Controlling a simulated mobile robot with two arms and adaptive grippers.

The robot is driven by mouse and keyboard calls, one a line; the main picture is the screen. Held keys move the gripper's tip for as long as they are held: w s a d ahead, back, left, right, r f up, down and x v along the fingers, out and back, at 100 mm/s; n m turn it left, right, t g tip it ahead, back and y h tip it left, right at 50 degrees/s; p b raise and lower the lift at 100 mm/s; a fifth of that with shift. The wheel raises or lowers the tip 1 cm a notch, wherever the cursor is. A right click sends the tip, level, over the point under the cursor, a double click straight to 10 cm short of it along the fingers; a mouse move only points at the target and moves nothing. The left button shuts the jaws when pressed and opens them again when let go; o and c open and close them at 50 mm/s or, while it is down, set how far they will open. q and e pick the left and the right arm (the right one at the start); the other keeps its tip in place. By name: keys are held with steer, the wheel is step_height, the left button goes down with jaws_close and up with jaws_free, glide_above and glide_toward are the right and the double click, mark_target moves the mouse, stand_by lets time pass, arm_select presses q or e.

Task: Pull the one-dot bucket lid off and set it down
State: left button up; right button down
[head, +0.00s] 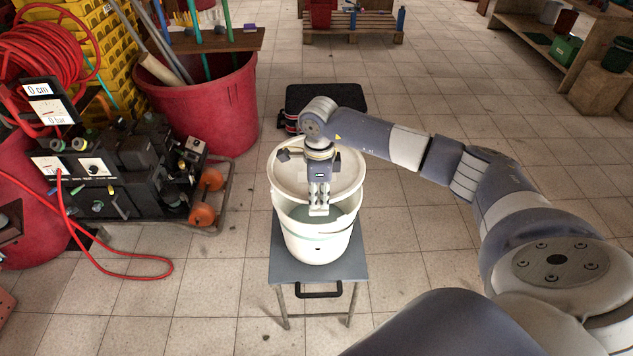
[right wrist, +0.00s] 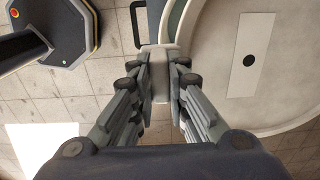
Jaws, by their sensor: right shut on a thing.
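The white bucket (head: 318,249) stands upright on a small grey stand, with a small dark mark low on its front. Its round pale lid (head: 290,178) is above the opening, set toward the back, and greenish inside shows between the lid and the near rim. In the right wrist view the lid (right wrist: 215,95) carries a white label (right wrist: 247,50) with one black dot. My right gripper (head: 319,208) is shut on a pale tab (right wrist: 160,80) at the lid's edge, with the fingers pointing down. My left gripper is not in view.
The grey stand (head: 285,268) leaves little room around the bucket. A black machine on a cart (head: 125,165) and a red tub (head: 225,110) are at left. A red hose (head: 140,277) lies on the floor. A dark case (head: 335,95) is behind; tiled floor at right is clear.

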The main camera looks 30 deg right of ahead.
steer(key=shift+r+p, duration=0.55)
steer(key=shift+r, duration=0.5)
